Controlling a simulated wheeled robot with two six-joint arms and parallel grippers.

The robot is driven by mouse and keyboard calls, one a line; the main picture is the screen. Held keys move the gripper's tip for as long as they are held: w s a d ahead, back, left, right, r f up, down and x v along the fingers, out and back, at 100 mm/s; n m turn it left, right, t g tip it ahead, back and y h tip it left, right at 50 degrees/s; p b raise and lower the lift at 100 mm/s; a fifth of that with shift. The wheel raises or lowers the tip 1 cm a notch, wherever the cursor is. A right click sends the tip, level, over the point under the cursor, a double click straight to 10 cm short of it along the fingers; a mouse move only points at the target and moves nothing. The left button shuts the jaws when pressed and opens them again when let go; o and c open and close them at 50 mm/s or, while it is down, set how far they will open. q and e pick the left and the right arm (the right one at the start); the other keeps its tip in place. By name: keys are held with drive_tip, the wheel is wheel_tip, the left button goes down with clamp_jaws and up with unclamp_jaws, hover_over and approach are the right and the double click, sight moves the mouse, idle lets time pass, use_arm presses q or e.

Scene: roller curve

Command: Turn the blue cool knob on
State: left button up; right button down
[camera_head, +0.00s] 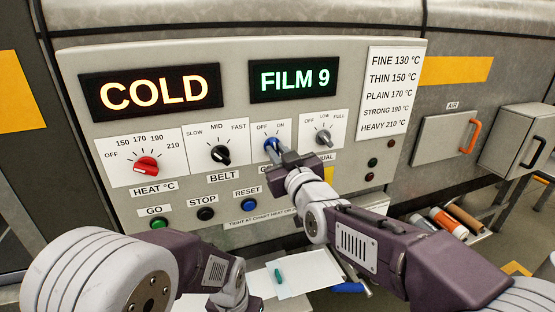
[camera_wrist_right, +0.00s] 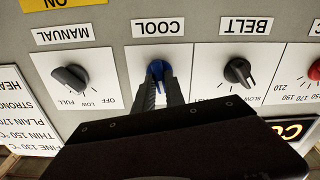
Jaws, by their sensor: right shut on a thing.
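The blue cool knob (camera_head: 271,144) sits on a white plate with OFF and ON marks, right of the belt knob. In the right wrist view, the blue knob (camera_wrist_right: 157,69) shows upside down beside its COOL label (camera_wrist_right: 157,27). My right gripper (camera_head: 276,149) is shut on this knob, and its fingers (camera_wrist_right: 155,84) reach up to it in the wrist view. The fingers cover part of the knob, and I cannot tell which mark it points to. My left arm is low at the left in the head view; its fingers cannot be made out.
The belt knob (camera_head: 221,155) and manual knob (camera_head: 323,137) flank the cool knob closely. The red heat knob (camera_head: 146,166) is farther left. Green, black and blue buttons sit below. Displays read COLD (camera_head: 150,91) and FILM 9 (camera_head: 294,78). Papers (camera_head: 307,271) lie below the panel.

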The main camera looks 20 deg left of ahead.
drive_tip(key=m+b, duration=0.3)
drive_tip(key=m, duration=0.1)
drive_tip(key=shift+d+r+m+b, duration=0.1)
drive_tip(key=shift+m+b, duration=1.1)
drive_tip(key=shift+m, duration=0.3)
drive_tip(key=shift+r, duration=0.1)
drive_tip(key=c, duration=1.4)
unclamp_jaws()
drive_tip(key=shift+d, duration=0.1)
drive_tip(key=b+v, duration=0.1)
drive_tip(key=v, duration=0.8)
